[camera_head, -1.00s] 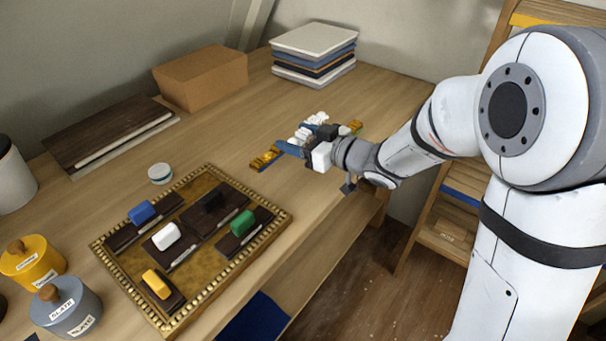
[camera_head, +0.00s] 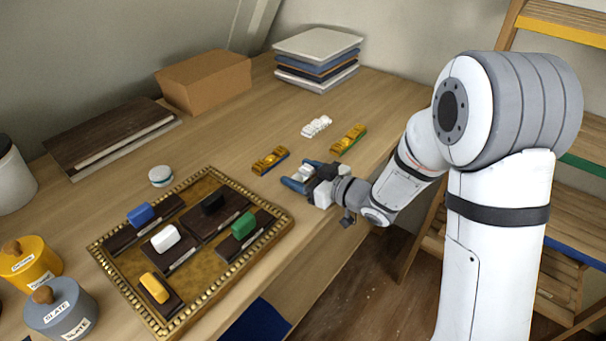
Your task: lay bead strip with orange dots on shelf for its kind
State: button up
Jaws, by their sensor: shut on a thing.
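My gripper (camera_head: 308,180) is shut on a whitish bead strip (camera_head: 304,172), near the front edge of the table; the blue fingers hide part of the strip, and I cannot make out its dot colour. Another white strip (camera_head: 316,126) lies farther back on the table. A gold strip with a blue edge (camera_head: 270,160) lies left of my gripper, and a gold strip with a green edge (camera_head: 347,139) lies behind it to the right. A wooden ladder shelf stands at the right, with a yellow-edged tier (camera_head: 562,27), a green-edged tier (camera_head: 584,164) and a blue-edged tier (camera_head: 575,251).
A gilt-framed tray (camera_head: 226,272) with coloured blocks on dark plates lies left of my gripper. A cardboard box (camera_head: 203,80), stacked boards (camera_head: 316,58) and a dark panel (camera_head: 110,135) stand at the back. Yellow (camera_head: 30,268) and grey (camera_head: 62,312) jars stand front left.

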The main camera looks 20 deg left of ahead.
jog(key=shift+r, duration=0.1)
jog(key=shift+f, duration=0.25)
jog(key=o, duration=1.1)
jog(key=shift+c, duration=0.2)
jog(key=shift+r, duration=0.15)
jog(key=v, duration=0.7)
jog(key=shift+s+d+f, duration=0.1)
jog(key=shift+d+f, duration=0.2)
jog(key=shift+d, duration=0.15)
jog(key=w+d+r+m+t+h+p, duration=0.1)
jog(key=d+r+m+t+h+p, duration=0.25)
jog(key=d+h, duration=0.5)
jog(key=w+d+r+m+t+h+p, duration=0.15)
jog(key=d+r+m+h+p, duration=0.3)
jog(key=d, duration=0.65)
jog(key=s+d+r+m+g+p, duration=0.1)
jog(key=s+r+m+g, duration=0.1)
jog(key=s, duration=0.4)
jog(key=s+d+r+m+g+h, duration=0.1)
jog(key=s+d+r+g, duration=0.1)
jog(key=s, duration=0.5)
jog(key=s+d+r+m+g+h+p, duration=0.1)
jog(key=s+d+r+m+g, duration=0.1)
jog(key=s+r+g, duration=0.2)
jog(key=s, duration=0.3)
jog(key=shift+m+p, duration=0.3)
